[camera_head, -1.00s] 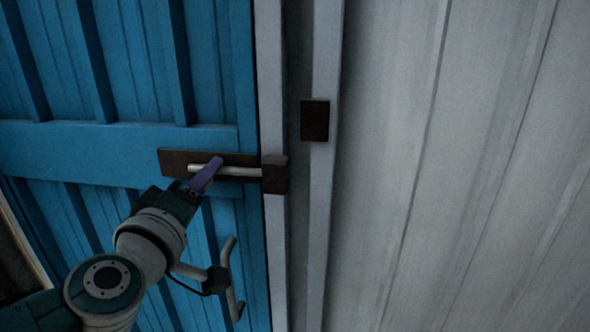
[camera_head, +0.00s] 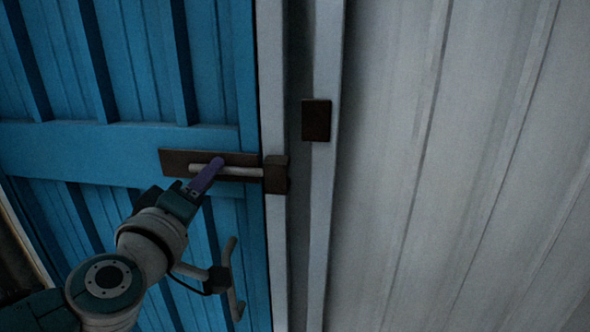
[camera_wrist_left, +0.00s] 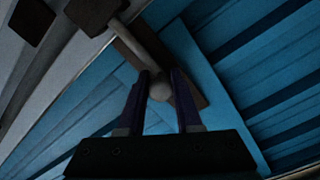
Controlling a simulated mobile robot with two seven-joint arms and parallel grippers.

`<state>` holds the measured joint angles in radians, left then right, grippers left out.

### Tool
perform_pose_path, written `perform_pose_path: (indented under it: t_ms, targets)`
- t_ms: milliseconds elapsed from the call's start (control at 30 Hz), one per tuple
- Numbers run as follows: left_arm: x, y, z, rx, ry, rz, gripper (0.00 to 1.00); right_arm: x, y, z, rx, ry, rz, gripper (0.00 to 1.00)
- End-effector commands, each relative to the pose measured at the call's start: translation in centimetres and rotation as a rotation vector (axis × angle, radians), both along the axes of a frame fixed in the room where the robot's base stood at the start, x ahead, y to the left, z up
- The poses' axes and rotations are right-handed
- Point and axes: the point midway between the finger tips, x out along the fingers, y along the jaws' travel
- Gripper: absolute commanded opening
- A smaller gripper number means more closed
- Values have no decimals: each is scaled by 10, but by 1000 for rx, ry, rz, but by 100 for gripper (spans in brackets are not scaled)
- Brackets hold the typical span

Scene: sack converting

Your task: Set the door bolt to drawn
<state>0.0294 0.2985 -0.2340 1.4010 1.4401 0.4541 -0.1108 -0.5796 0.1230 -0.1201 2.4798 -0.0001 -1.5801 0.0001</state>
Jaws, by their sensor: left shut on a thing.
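The door bolt (camera_head: 243,172) is a pale horizontal rod on a dark brown plate (camera_head: 176,160) fixed to the blue door (camera_head: 90,145). Its right end reaches into a dark keeper block (camera_head: 276,174) on the pale door frame. My left gripper (camera_head: 217,163) has purple fingers and is at the rod's left part. In the left wrist view the fingers (camera_wrist_left: 159,85) sit either side of the bolt's round knob (camera_wrist_left: 160,91), shut on it. The rod also shows there, running up to the dark keeper (camera_wrist_left: 92,10). My right gripper is not in view.
A bent door handle (camera_head: 232,278) stands out below the bolt, close to my left arm. A small dark block (camera_head: 316,120) is on the frame post to the right. A pale ribbed wall (camera_head: 460,170) fills the right side.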

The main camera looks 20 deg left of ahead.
Motion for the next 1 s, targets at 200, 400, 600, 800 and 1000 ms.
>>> perform_pose_path:
  t_ms: [200, 400, 600, 800, 1000]
  targets:
    - [-1, 1, -2, 8, 5, -1, 0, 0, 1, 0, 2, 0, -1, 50]
    - [-7, 29, -3, 14, 6, 1, 0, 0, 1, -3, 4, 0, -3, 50]
    - [-11, 44, -2, 11, 7, 1, 0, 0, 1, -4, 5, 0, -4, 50]
    - [-11, 45, -3, 9, 8, 4, 0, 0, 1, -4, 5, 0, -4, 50]
    - [-11, 45, -2, 6, 6, 3, 54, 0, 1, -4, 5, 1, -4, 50]
